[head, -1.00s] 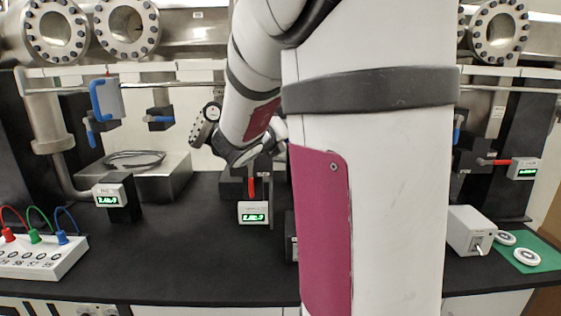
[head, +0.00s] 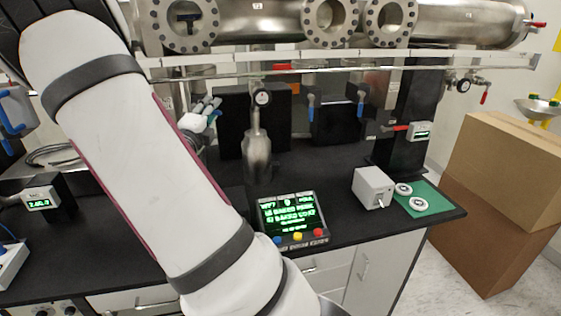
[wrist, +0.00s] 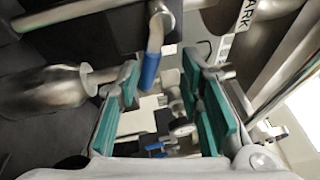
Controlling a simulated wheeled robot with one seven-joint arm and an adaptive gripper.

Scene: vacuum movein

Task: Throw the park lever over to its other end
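In the wrist view my gripper (wrist: 165,98) is open, with its teal finger pads apart. A metal lever with a blue grip (wrist: 151,66) reaches down from a dark mount to the upper part of the gap between the fingers. The fingers are not closed on it. A white label reading PARK (wrist: 240,18) is on the fitting at upper right. In the head view my gripper (head: 211,110) is small, left of the hanging metal vessel (head: 257,155). I cannot make out the lever clearly there.
The vessel (wrist: 45,90) is close to the left finger in the wrist view. A display box (head: 290,217), a grey box (head: 373,187) and a green mat (head: 430,200) are on the black bench. Two blue-handled valves hang behind. Cardboard boxes (head: 500,170) stand at right.

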